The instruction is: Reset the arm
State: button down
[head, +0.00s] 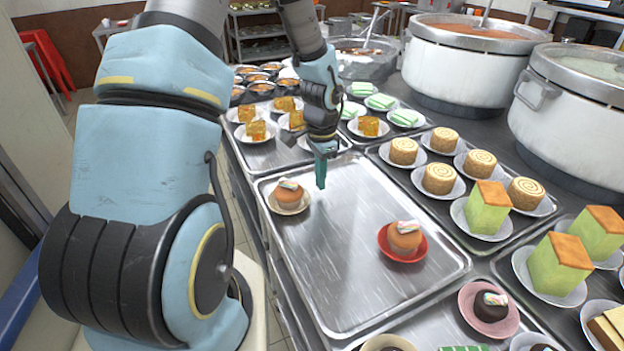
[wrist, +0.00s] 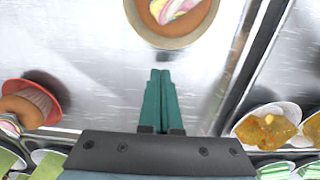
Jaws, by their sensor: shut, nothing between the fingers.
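My gripper (head: 320,172) hangs over the metal tray (head: 340,290), pointing down, with its teal fingers closed together and nothing between them. The fingers also show in the wrist view (wrist: 159,100), above the bare tray surface. An orange-brown round cake on a pale plate (head: 289,197) sits at the tray's left edge, to the left of my gripper and apart from it. Another such cake (head: 405,236) sits on a red plate (head: 383,244) at the tray's right side. In the wrist view the pale-plated cake (wrist: 175,15) is at the top and the red-plated one (wrist: 20,110) at the left.
Trays of swirl-topped rolls (head: 438,179), green cakes (head: 560,265) and yellow cakes (head: 255,130) surround this tray. Two large white stockpots (head: 460,75) (head: 570,125) stand at the back right. A dark-topped cake on a pink plate (head: 490,307) lies in front. The tray's middle is clear.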

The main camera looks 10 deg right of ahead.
notch_tip(320, 180, up, 9)
jog(key=b, duration=0.1)
jog(key=s+a+r+n, duration=0.1)
jog(key=s+a+n, duration=0.2)
jog(key=a, duration=0.3)
jog(key=s+a+r+n+t, duration=0.1)
jog(key=s+a+n, duration=0.1)
jog(key=a+n, duration=0.4)
jog(key=s+a+r+n, duration=0.2)
jog(key=s+a+n, duration=0.1)
jog(key=a, duration=0.3)
jog(key=shift+s+a+n+t, duration=0.2)
jog(key=shift+s+n+t, duration=0.15)
jog(key=shift+n, duration=0.45)
